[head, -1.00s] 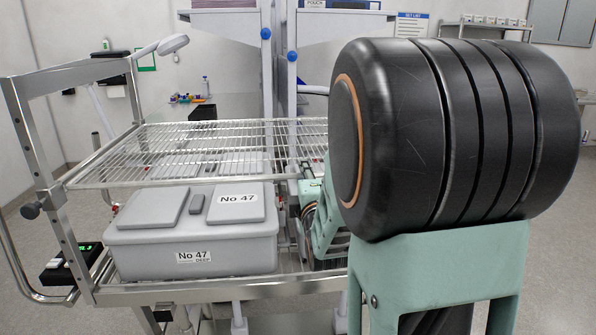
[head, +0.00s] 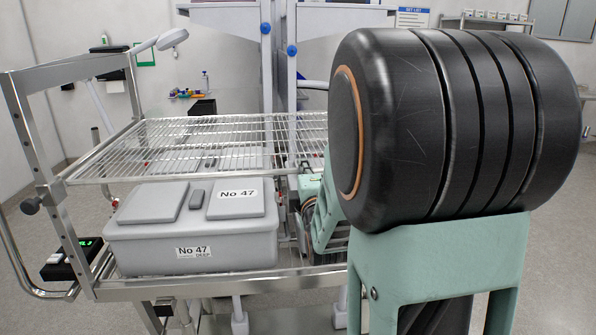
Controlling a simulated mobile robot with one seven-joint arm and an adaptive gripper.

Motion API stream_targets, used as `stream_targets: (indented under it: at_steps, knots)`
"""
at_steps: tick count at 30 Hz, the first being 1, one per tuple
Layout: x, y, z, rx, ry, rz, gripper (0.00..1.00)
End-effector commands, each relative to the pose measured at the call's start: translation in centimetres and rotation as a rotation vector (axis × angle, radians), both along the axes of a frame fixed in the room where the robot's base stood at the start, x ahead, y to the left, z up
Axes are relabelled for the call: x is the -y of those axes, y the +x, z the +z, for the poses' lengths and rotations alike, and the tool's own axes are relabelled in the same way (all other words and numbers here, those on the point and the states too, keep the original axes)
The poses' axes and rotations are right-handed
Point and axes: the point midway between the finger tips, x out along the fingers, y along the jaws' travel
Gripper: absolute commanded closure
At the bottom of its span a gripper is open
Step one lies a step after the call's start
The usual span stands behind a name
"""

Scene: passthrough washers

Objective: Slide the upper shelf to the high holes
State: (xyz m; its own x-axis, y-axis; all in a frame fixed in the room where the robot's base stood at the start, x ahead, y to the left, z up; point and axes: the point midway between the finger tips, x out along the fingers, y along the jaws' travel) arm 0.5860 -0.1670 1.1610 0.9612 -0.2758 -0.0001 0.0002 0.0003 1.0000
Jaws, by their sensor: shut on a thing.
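The upper shelf (head: 150,166) is a chrome wire rack. It lies roughly level across the cart, above a grey box. The shelf's right end is hidden behind my arm. My gripper (head: 304,170) is at the right part of the shelf, shut on it. Its fingertips are small and mostly covered, so the exact contact is unclear. My large black arm joint and green link fill the right foreground.
A grey lidded box (head: 190,240) marked "No 47" stands on the lower deck (head: 210,286), close under the shelf. A black device with a green display (head: 72,258) sits at the lower left. White uprights with blue knobs (head: 292,50) stand behind. Open space shows above the shelf's left part.

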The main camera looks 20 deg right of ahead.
Motion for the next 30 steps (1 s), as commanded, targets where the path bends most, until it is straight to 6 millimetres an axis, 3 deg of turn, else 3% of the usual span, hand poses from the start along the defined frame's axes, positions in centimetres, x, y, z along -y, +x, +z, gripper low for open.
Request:
stream_targets:
  at_steps: [5, 13, 25, 26, 30]
  knots:
    - [0.0, 0.0, 0.9, 0.005, 0.0, 0.0, 1.0]
    - [0.1, 0.1, 6.3, 0.015, -0.002, -0.001, 1.0]
    - [0.1, 0.1, 7.2, 0.016, -0.003, -0.001, 1.0]
    - [0.1, 0.1, 7.2, 0.016, -0.003, -0.001, 0.86]
    - [0.1, 0.1, 7.1, 0.014, -0.003, -0.001, 0.71]
